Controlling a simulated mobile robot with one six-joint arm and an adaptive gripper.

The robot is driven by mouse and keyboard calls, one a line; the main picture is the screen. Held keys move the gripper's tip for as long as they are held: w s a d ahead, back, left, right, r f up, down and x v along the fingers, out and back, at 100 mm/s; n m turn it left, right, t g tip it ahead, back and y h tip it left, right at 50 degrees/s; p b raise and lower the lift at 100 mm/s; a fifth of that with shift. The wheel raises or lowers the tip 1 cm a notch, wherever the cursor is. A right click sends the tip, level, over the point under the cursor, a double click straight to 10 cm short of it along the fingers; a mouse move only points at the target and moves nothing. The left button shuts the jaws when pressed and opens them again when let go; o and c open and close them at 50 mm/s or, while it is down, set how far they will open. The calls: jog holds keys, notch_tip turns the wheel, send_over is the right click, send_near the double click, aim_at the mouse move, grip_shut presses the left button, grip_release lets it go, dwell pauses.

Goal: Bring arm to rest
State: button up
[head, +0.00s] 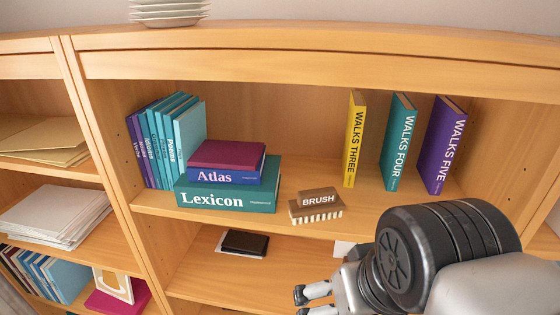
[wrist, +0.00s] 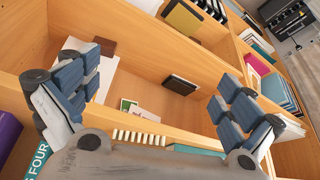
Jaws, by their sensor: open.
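My gripper (head: 300,303) is at the bottom of the head view, in front of the bookcase and below the brush shelf. In the wrist view my gripper (wrist: 150,105) has its two padded fingers wide apart with nothing between them. My arm comes in from the lower right of the head view and covers part of the lower shelf. The brush (head: 317,206) lies on the middle shelf, apart from the gripper. Its bristles also show at the bottom of the wrist view (wrist: 139,138).
The shelf holds the Lexicon (head: 225,197) with the Atlas (head: 212,174) on top, and leaning teal books (head: 190,135). Walks Three (head: 354,140), Walks Four (head: 398,143) and Walks Five (head: 442,146) stand at right. A black item (head: 245,242) lies on the lower shelf. Plates (head: 170,12) stand on top.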

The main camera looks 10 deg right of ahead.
jog(key=shift+s+f, duration=0.6)
jog(key=shift+f, duration=0.2)
jog(key=shift+s+f, duration=0.55)
jog(key=shift+f, duration=0.25)
jog(key=shift+f, duration=0.1)
